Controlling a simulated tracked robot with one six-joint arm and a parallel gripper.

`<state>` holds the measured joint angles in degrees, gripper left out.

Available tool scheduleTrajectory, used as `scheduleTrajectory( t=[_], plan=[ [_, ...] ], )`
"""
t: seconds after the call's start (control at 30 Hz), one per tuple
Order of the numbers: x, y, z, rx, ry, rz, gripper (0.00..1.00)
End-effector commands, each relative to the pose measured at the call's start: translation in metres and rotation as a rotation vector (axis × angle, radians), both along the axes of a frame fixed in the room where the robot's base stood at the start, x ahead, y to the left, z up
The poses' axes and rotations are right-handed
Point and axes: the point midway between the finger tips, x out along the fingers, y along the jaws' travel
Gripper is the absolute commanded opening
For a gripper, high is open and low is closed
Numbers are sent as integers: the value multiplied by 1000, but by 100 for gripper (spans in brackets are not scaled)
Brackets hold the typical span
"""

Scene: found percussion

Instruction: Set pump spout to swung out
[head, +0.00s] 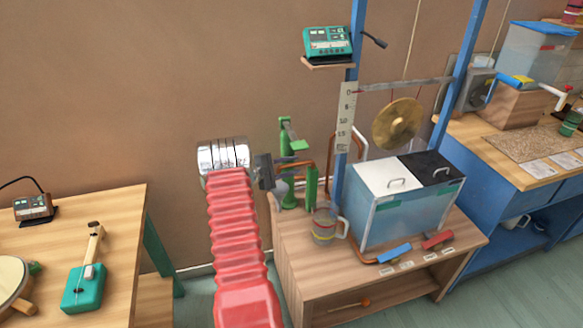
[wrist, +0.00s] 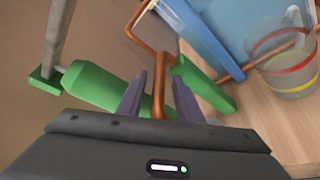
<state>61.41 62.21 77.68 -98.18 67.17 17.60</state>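The green pump (head: 288,138) stands at the back left corner of a wooden bench, behind my gripper. Its copper spout (head: 298,162) runs sideways from near my gripper towards the blue post. My gripper (head: 272,168) is beside the pump. In the wrist view the two dark fingers of my gripper (wrist: 159,82) stand apart, with a copper pipe (wrist: 158,95) between them and gaps at both sides. A green pump part (wrist: 95,85) lies left of the fingers and a green piece (wrist: 205,88) lies right. The pipe's lower end is hidden by my gripper.
A glass jug (head: 325,226) stands on the bench (head: 285,250) below the spout; it also shows in the wrist view (wrist: 290,75). A two-lidded tank (head: 400,215), blue posts (head: 345,150) and a gong (head: 397,124) are to the right. A wooden table (head: 125,225) is left.

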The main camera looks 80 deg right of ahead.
Motion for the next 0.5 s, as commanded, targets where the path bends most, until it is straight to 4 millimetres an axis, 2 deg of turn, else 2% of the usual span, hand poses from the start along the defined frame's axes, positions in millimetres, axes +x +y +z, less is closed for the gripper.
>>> scheduleTrajectory(
  t=[0.3, 0.5],
  plan=[
    [-1, -1, -1, 1, 0, 1, 32],
    [-1, -1, -1, 0, 0, 1, 18]
  ],
)
